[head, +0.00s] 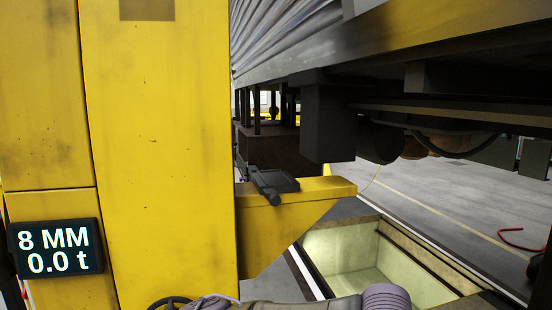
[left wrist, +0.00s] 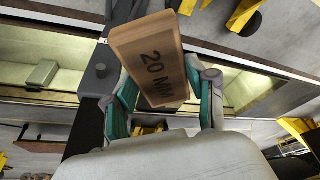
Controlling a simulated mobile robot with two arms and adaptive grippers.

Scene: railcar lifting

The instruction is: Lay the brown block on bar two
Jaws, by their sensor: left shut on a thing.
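The brown block (left wrist: 150,58), marked "20 MM", is between the fingers of my left gripper (left wrist: 163,90) in the left wrist view. The gripper is shut on it and the block's labelled face is tilted toward the camera. A dark bar (left wrist: 88,118) runs just left of the block in that view. In the head view a yellow lifting arm (head: 290,202) sticks out from a yellow column (head: 158,140), with a dark pad (head: 273,183) on top. No label shows which bar is bar two. My right gripper is not in view.
The column's display (head: 57,249) reads "8 MM" and "0.0 t". The railcar's dark underside (head: 440,75) hangs low above the lifting arm, with a block-like part (head: 328,122) close over it. An open pit (head: 355,262) lies below in the floor.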

